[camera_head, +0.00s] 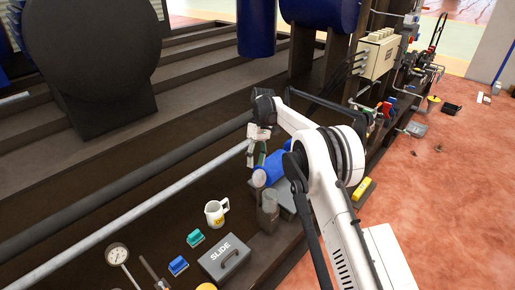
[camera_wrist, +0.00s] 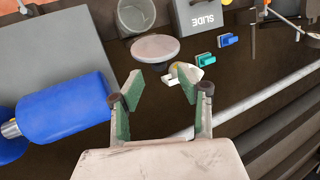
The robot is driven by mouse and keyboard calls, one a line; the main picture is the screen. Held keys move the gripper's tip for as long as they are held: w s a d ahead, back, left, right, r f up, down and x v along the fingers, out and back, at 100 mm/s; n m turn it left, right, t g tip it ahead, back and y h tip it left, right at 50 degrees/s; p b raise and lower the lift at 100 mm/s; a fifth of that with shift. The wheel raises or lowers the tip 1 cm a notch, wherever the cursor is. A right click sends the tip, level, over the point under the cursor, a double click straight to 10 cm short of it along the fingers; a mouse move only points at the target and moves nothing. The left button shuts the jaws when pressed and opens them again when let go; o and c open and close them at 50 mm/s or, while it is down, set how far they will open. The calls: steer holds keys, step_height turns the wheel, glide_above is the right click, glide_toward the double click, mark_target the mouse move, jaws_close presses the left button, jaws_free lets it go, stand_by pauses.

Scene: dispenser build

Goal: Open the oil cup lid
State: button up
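In the wrist view a round pale grey disc (camera_wrist: 155,48), which looks like the oil cup lid, lies just beyond my fingertips. A clear cylindrical cup (camera_wrist: 135,15) shows behind it at the top edge; I cannot tell how the two are joined. In the head view my gripper (camera_head: 257,150) hangs above the blue cylinder and cup.
A blue cylinder (camera_wrist: 64,108) lies close to the left of my gripper.

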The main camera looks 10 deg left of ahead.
steer(key=v, duration=0.6)
steer(key=shift+r, duration=0.15)
steer(key=shift+w, duration=0.1)
